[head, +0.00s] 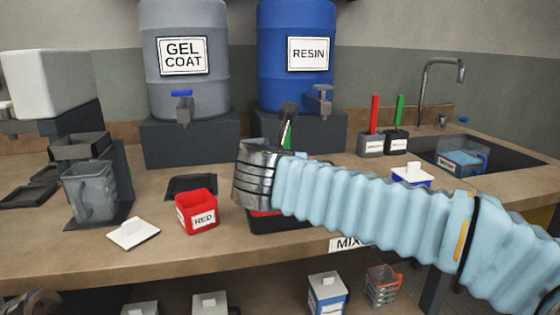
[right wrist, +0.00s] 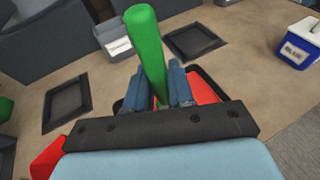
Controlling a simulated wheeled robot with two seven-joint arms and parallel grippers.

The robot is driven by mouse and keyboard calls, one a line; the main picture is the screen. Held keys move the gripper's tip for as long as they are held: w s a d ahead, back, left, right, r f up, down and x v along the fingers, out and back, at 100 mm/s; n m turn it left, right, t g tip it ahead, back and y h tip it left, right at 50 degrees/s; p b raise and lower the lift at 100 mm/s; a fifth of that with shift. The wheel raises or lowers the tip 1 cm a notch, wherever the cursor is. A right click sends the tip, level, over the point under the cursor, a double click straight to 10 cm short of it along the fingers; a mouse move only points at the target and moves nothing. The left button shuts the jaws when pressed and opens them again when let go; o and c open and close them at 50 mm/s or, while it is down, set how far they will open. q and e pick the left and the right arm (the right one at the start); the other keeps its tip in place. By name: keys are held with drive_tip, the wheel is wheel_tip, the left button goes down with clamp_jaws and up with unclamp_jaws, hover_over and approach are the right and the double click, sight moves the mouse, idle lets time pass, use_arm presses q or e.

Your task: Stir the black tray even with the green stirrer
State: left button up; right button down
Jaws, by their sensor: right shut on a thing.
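My right gripper (head: 287,114) is shut on the green stirrer (head: 286,136). In the right wrist view, its two fingers (right wrist: 165,88) close around the stirrer (right wrist: 147,48), whose green handle rises towards the camera. The black tray (head: 262,226) is mostly hidden behind my right forearm; a strip of red shows in it. In the right wrist view, the black tray (right wrist: 217,86) lies below the fingers with red contents (right wrist: 199,88). The stirrer's lower end is hidden, so I cannot tell whether it touches the contents.
A red tub (head: 198,212) labelled RED and a white lid (head: 133,233) are left of the tray. A dark empty tray (head: 190,186) lies behind the tub. Holders with red (head: 375,112) and green (head: 399,110) handles stand near the sink (head: 510,156). A BLUE tub (right wrist: 297,47) is to the right.

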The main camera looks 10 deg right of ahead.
sight(287, 139)
drive_tip(key=shift+d, duration=0.3)
drive_tip(key=shift+r, duration=2.2)
drive_tip(key=shift+r, duration=2.5)
